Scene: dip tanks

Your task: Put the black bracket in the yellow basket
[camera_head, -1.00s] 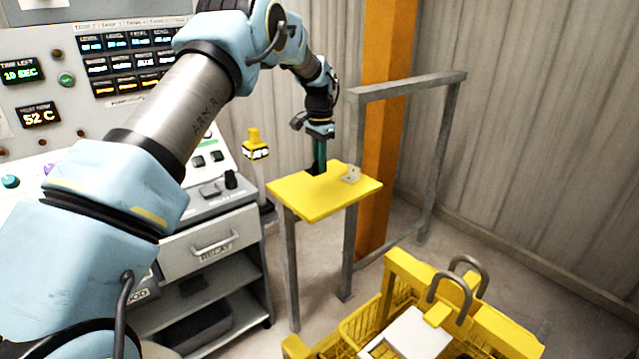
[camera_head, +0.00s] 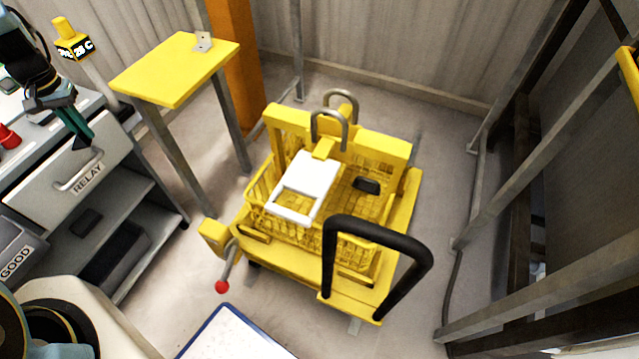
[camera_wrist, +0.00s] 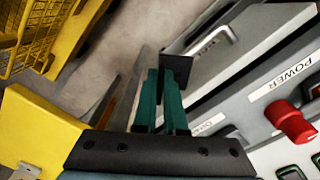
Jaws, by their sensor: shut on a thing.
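My gripper (camera_head: 84,130) is at the left in the head view, above the grey cabinet's drawer. It is shut on the black bracket (camera_head: 82,144), which shows as a dark plate at the fingertips in the wrist view (camera_wrist: 176,68). The bracket is held in the air, and the fingers hide part of it. The yellow basket (camera_head: 254,192) is a wire-mesh basket on a yellow cart, to the right of and apart from my gripper. A white frame-like piece (camera_head: 307,180) and a small dark piece (camera_head: 367,185) lie in or over the basket.
The cart has a black push handle (camera_head: 400,235), grey hooks (camera_head: 330,125) and a red-knobbed lever (camera_head: 222,286). Metal rails stand at the right.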

